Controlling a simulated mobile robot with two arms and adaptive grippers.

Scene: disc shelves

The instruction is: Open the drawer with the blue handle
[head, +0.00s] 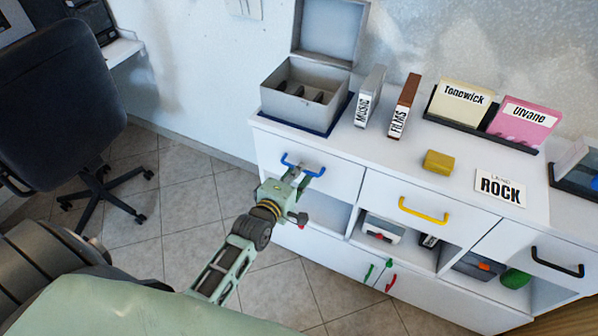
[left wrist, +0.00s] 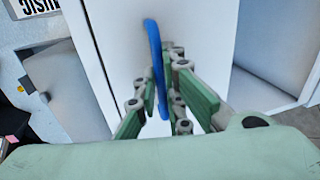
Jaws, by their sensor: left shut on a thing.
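The blue handle (head: 303,166) is on the front of the upper left drawer (head: 340,184) of the white cabinet. The drawer front looks flush with the cabinet. My left gripper (head: 296,178) is at the handle. In the left wrist view, the blue handle (left wrist: 157,62) runs between the two green fingers of the gripper (left wrist: 158,100), which is shut on it. The drawer front (left wrist: 130,40) fills the middle of that view. My right gripper does not show.
A yellow handle (head: 423,211) and a black handle (head: 557,262) are on the drawers to the right. Open shelves lie below. An open grey box (head: 304,92) stands on top. An office chair (head: 60,100) is at the left; tiled floor (head: 190,205) lies clear in front.

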